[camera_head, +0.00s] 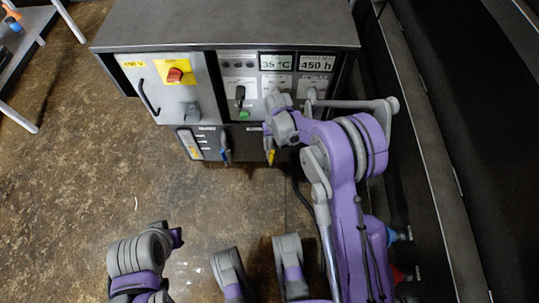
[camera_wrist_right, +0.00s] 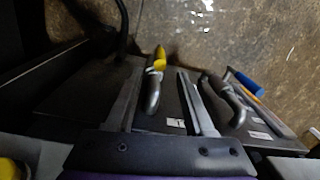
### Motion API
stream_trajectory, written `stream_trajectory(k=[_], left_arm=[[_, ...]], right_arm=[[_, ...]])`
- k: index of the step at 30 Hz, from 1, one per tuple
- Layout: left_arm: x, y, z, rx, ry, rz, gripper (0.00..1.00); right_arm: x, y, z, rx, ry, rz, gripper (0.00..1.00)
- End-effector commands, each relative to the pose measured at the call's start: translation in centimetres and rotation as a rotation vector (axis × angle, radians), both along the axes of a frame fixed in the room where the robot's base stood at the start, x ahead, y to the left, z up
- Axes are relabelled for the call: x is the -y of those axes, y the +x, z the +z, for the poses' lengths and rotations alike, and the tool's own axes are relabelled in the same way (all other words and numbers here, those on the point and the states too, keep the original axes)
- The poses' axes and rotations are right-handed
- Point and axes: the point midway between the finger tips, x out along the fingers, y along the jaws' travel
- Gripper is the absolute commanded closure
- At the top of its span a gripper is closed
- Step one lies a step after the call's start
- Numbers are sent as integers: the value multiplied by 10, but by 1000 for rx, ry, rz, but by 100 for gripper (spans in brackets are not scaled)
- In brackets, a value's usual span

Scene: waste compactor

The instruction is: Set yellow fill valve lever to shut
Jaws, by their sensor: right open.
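The yellow fill valve lever (camera_head: 271,157) is low on the front of the compactor cabinet, and its yellow tip shows just below my right gripper (camera_head: 268,138). In the right wrist view the lever (camera_wrist_right: 158,60) has a grey, curved body and a yellow end. It lies between the two fingers of my right gripper (camera_wrist_right: 161,72), nearer the left finger. The fingers are spread, with a gap beside the lever. Whether a finger touches it, I cannot tell. My left arm is folded at the lower left of the head view; its gripper does not show clearly.
A blue-tipped lever (camera_head: 225,157) stands left of the yellow one and also shows in the right wrist view (camera_wrist_right: 245,83). Above are a red knob (camera_head: 174,75) and a black switch lever (camera_head: 240,95). A dark wall runs along the right.

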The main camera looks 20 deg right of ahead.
Motion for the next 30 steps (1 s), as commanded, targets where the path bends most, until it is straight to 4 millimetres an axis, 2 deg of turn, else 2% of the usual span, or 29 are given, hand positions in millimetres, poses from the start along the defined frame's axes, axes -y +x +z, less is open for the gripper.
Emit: stream_trajectory(k=[3,9,15,26,27,30], left_arm=[[0,1,-7,-1,0,0,100],[0,3,-15,0,0,0,100],[0,4,-19,0,0,0,100],[0,4,-19,1,0,0,100],[0,4,-19,1,0,0,100],[0,4,-19,1,0,0,100]], right_arm=[[-1,1,-25,1,0,0,47],[-3,1,-62,1,0,0,47],[-5,1,-85,1,0,1,47],[-5,0,-91,1,0,1,47],[-5,0,-91,1,0,1,49],[-5,0,-91,1,0,1,67]])
